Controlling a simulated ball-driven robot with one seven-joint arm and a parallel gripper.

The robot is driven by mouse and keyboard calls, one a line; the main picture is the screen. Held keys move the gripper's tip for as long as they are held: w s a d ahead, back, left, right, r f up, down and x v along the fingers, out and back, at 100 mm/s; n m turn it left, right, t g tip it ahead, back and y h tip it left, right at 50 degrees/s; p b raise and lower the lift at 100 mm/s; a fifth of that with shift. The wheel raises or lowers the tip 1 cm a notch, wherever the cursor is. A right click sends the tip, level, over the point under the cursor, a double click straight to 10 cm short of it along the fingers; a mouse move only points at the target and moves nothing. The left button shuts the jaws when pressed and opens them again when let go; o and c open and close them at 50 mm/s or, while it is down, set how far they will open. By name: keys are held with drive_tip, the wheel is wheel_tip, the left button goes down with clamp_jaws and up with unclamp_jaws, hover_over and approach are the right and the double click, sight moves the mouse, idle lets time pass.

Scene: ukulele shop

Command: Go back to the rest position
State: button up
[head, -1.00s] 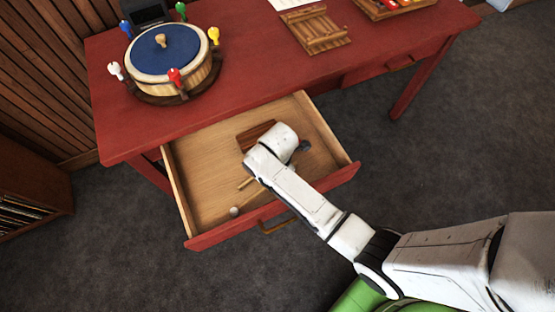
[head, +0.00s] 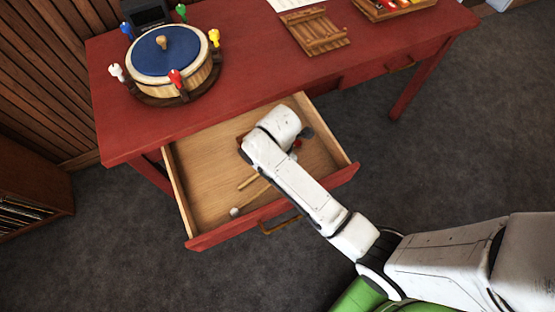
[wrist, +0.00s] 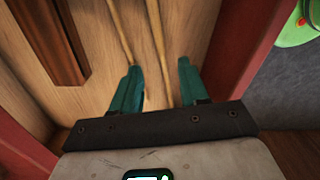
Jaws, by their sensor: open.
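My gripper (wrist: 158,72) shows in the wrist view with its two teal fingers apart. It is over the open drawer (head: 187,205) of the red table. Two thin wooden sticks show in the wrist view: one (wrist: 122,32) runs to the left finger, the other (wrist: 159,48) passes between the fingers. Neither looks gripped. In the head view my white wrist hides the fingers. There a stick with a pale ball end (head: 235,212) lies near the drawer front. A small red ball (head: 297,144) shows beside my wrist.
A dark wooden block (wrist: 52,42) lies in the drawer. On the red table (head: 245,75) stand a blue-topped drum (head: 165,55) with coloured pegs, a slatted wooden board (head: 316,32) and a tray (head: 385,12). A bookcase (head: 30,190) is at left. Grey floor lies right of the drawer.

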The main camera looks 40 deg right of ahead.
wheel_tip(320, 180, up, 4)
drive_tip(key=shift+f, duration=0.25)
drive_tip(key=s+d+r+m, duration=0.1)
drive_tip(key=s+r+m, duration=0.1)
drive_tip(key=s+m, duration=0.6)
drive_tip(key=s+d+r+m+t, duration=0.1)
drive_tip(key=s+d+r+m, duration=0.1)
drive_tip(key=s+m, duration=0.6)
drive_tip(key=shift+r+m, duration=0.2)
drive_tip(key=shift+m, duration=0.7)
drive_tip(key=shift+s+d, duration=0.1)
drive_tip(key=shift+s, duration=0.05)
